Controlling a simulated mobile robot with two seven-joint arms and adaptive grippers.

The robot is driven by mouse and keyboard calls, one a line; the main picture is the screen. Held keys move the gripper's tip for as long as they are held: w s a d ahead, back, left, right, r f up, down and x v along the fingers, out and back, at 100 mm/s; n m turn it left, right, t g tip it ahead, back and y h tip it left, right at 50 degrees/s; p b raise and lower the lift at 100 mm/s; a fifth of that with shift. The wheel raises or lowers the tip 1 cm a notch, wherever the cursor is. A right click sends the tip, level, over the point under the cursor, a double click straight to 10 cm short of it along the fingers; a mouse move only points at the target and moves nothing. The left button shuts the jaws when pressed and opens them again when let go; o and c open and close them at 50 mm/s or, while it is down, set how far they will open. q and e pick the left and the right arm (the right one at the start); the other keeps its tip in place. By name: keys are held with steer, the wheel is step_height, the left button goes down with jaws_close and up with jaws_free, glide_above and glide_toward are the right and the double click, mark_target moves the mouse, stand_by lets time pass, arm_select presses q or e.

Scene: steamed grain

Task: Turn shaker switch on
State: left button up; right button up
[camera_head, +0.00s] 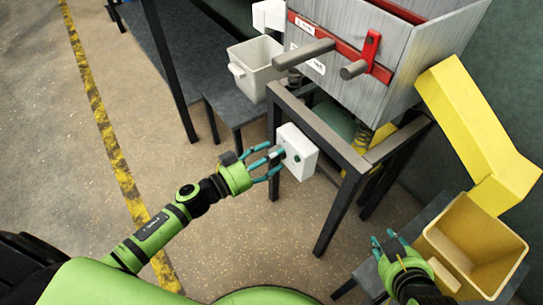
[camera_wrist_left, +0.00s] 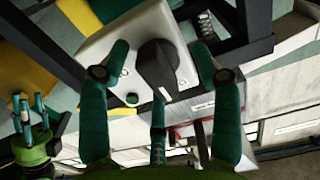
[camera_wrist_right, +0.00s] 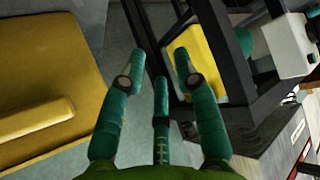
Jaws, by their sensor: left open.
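The shaker switch is a white box (camera_head: 300,152) on the leg of the dark metal frame. In the left wrist view, a black rotary knob (camera_wrist_left: 158,66) and a small green button (camera_wrist_left: 132,99) show on the white box (camera_wrist_left: 97,48). My left gripper (camera_head: 274,162) is open at the front of the box. Its fingers (camera_wrist_left: 160,62) show on either side of the knob; I cannot tell whether they touch it. My right gripper (camera_head: 384,242) is open and empty beside the yellow bin. The box also shows in the right wrist view (camera_wrist_right: 288,42).
The grey shaker hopper (camera_head: 390,60) with red bars rests above the dark frame (camera_head: 325,130). A yellow chute (camera_head: 465,115) leads down to the yellow bin (camera_head: 450,245) at right. A white bin (camera_head: 250,75) stands on a low table. The floor at left is clear.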

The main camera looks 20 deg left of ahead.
arm_select(q)
steer(key=shift+w+d, duration=0.1)
steer(key=shift+w, duration=0.05)
steer(key=c, duration=1.1)
